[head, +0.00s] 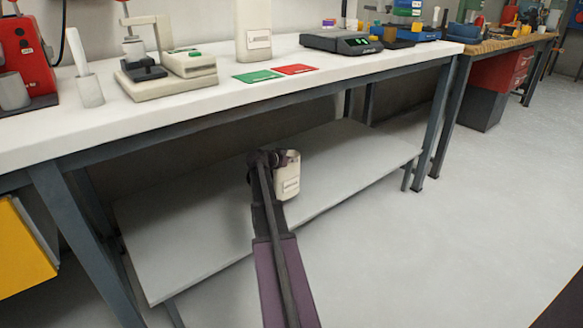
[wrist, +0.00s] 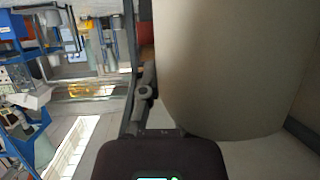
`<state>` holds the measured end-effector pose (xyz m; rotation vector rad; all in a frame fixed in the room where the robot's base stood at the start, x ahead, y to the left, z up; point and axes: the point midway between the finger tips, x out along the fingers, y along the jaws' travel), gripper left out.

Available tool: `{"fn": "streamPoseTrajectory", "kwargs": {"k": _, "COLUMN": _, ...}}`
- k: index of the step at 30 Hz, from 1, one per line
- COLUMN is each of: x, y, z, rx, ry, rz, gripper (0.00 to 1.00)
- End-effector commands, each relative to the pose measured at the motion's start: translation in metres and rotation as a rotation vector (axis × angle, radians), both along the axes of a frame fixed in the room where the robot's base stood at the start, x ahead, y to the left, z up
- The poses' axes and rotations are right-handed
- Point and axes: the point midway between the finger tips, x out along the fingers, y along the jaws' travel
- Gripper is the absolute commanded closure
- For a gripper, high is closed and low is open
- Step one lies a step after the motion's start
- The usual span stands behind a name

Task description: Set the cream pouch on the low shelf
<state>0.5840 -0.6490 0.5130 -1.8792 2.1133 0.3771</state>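The cream pouch (head: 288,176) is a rounded, upright container with a small pale label. It is at the low shelf (head: 185,230), towards the front edge; I cannot tell whether its base touches the shelf. My gripper (head: 266,158) is at the pouch's upper left side, its dark fingers close against the rim. In the wrist view the pouch (wrist: 235,70) fills the right side, and one dark finger (wrist: 143,95) runs along its left edge. The other finger is hidden, so I cannot see whether the grip is closed.
The white worktop (head: 330,80) above the shelf carries a scale (head: 340,42), green and red cards, and a taller cream pouch (head: 253,35). Dark table legs (head: 440,125) stand at the shelf's ends. A yellow bin (head: 22,250) is at left. The shelf's left part is bare.

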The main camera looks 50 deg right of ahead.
Motion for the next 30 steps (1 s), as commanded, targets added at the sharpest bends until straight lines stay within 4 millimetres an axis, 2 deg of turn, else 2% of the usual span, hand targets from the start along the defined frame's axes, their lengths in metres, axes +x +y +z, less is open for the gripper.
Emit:
{"fn": "streamPoseTrajectory", "kwargs": {"k": 1, "x": 0.007, "y": -0.007, "z": -0.001, "rx": 0.0, "ry": 0.0, "rz": 0.0, "gripper": 1.0}}
{"fn": "streamPoseTrajectory", "kwargs": {"k": 5, "x": 0.013, "y": -0.014, "z": -0.002, "rx": 0.0, "ry": 0.0, "rz": 0.0, "gripper": 1.0}}
{"fn": "streamPoseTrajectory", "kwargs": {"k": 19, "x": 0.014, "y": -0.014, "z": -0.004, "rx": 0.0, "ry": 0.0, "rz": 0.001, "gripper": 1.0}}
{"fn": "streamPoseTrajectory", "kwargs": {"k": 30, "x": 0.014, "y": -0.013, "z": -0.031, "rx": 0.0, "ry": 0.0, "rz": 0.001, "gripper": 1.0}}
